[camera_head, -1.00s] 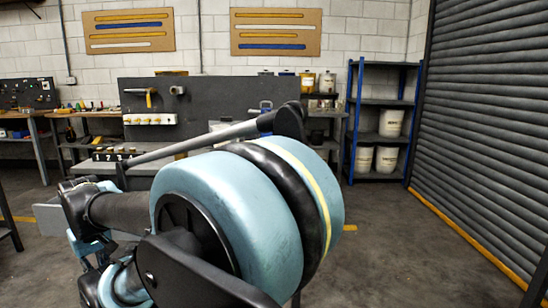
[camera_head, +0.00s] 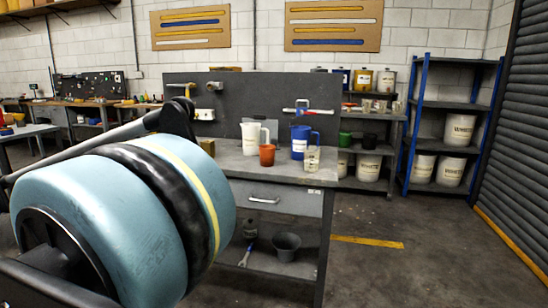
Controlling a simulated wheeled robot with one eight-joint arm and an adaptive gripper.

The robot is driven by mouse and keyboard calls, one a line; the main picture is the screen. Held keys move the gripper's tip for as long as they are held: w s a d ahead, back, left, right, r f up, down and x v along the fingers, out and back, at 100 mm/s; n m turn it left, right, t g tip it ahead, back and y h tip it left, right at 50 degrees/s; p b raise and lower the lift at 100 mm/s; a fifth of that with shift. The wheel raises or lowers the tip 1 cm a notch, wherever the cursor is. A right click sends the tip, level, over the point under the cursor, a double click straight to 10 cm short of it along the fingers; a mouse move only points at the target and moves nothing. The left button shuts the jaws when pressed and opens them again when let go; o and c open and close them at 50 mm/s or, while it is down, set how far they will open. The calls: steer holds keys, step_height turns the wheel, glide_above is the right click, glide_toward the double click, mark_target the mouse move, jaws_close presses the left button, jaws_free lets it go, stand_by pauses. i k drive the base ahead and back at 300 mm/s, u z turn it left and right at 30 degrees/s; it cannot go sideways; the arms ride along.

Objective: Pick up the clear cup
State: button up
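The clear cup (camera_head: 312,159) stands upright near the right front corner of the grey workbench top (camera_head: 225,158). It is see-through with a pale label. A blue jug (camera_head: 299,146) stands just behind it to the left, and its handle shows above the cup. My large blue arm links fill the lower left, well apart from the cup. My gripper is out of the picture.
A green mug (camera_head: 345,139) and a black mug (camera_head: 369,141) stand behind the bench's right end. A grey bucket (camera_head: 287,246) sits on the bench's lower shelf. A shelving rack (camera_head: 413,125) with white buckets stands at the right. The floor at the lower right is clear.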

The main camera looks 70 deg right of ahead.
mark_target(312, 155)
steer(key=u, duration=0.65)
steer(key=i, duration=0.6)
steer(key=z, duration=4.2)
steer(key=i, duration=0.5)
steer(key=u, duration=0.1)
